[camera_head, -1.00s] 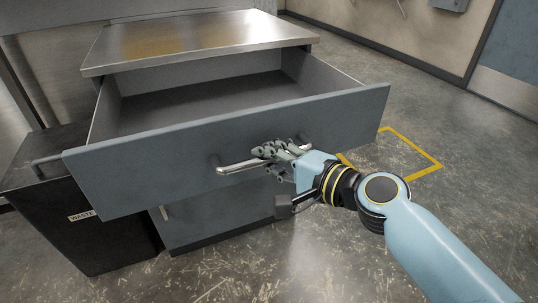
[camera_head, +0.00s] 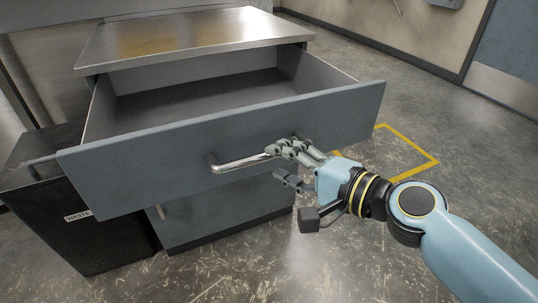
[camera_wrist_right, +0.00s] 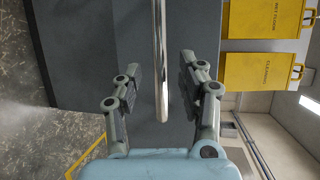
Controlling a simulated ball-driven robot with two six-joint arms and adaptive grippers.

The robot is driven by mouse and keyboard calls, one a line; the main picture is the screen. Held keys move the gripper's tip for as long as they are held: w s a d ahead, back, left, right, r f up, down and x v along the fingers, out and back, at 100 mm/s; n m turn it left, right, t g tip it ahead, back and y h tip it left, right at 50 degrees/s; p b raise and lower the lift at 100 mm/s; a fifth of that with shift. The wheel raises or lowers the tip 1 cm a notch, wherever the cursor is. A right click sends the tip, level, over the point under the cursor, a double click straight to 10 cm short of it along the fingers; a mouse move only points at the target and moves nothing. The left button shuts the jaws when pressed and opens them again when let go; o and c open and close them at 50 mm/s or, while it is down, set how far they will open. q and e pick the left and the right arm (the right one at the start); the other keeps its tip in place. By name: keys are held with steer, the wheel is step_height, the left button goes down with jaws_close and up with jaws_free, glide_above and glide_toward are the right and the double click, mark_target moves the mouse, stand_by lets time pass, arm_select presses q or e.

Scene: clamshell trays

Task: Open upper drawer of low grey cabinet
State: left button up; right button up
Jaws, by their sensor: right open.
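The low grey cabinet has a shiny metal top (camera_head: 190,38) in the head view. Its upper drawer (camera_head: 150,160) is pulled far out, and its empty inside shows. The drawer's bar handle (camera_head: 240,163) is on the front; in the right wrist view the handle (camera_wrist_right: 160,60) runs between the two fingers. My right gripper (camera_head: 281,165) is open at the right part of the handle, its fingers on either side of the bar and apart from it in the wrist view (camera_wrist_right: 160,85). The lower front (camera_head: 225,215) of the cabinet is closed. My left gripper is not in view.
A black waste bin (camera_head: 95,240) stands close at the left of the cabinet. Yellow floor tape (camera_head: 425,160) marks the floor at right. Yellow signs (camera_wrist_right: 262,70) show in the wrist view. The floor at right is clear.

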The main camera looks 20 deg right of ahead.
steer(key=v, duration=0.7)
stand_by(0.3)
steer(key=s+d+f+n+g+h, duration=0.1)
steer(key=s+d+f+g, duration=0.1)
steer(key=f, duration=0.7)
steer(key=s+d+f+n+g+h, duration=0.1)
steer(key=s+d+f+g+h, duration=0.15)
steer(key=f, duration=0.75)
steer(key=s+d+f+n+g+h, duration=0.1)
steer(key=s+f, duration=0.1)
steer(key=f, duration=0.7)
steer(key=s+d+f+n+g+h, duration=0.1)
steer(key=s+f+n+g, duration=0.1)
steer(key=s+f, duration=0.4)
steer(key=s+d+f+n+g+h, duration=0.1)
steer(key=s+f+n+g, duration=0.2)
steer(key=s, duration=1.1)
steer(key=s+d+f+n+g+h, duration=0.1)
steer(key=s+f+n+g, duration=0.2)
steer(key=s+f+n, duration=0.3)
steer(key=s+f, duration=0.3)
steer(key=s, duration=0.2)
steer(key=shift+d, duration=0.4)
